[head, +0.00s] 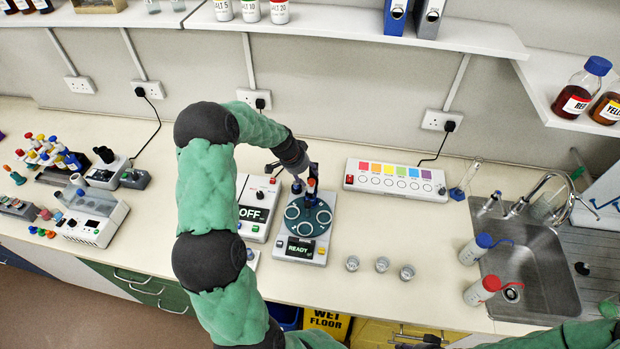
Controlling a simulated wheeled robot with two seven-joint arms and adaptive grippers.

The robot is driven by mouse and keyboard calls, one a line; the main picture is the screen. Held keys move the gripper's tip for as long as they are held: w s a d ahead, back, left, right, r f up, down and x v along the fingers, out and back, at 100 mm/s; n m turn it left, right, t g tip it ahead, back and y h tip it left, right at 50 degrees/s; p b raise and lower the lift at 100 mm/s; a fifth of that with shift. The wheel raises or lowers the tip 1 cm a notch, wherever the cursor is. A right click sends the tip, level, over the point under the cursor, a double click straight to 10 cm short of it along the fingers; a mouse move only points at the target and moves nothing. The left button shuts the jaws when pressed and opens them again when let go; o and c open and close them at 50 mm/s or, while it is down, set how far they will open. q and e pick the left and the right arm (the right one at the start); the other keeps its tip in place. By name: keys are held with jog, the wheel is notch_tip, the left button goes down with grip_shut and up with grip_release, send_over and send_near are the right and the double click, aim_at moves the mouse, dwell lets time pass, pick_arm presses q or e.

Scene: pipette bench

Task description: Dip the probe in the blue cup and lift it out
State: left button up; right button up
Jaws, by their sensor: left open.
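My left gripper (294,170) is open, over the back of a white device with a READY display (301,249). A round teal plate (308,220) with pale rings sits on this device. A small blue item (297,187) and an orange-red item with a blue part (311,192) stand at the plate's back, close under the gripper. I cannot tell whether a finger touches either one. The gripper partly hides them, and I cannot make out clearly which is the blue cup or the probe.
An OFF box (255,211) stands left of the READY device. A panel with coloured squares (395,180) is at the back right. Several small glasses (382,265) stand on the bench in front. Bench between is free.

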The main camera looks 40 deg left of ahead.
aim_at(311, 181)
pick_arm(q)
jog(key=shift+x, duration=2.15)
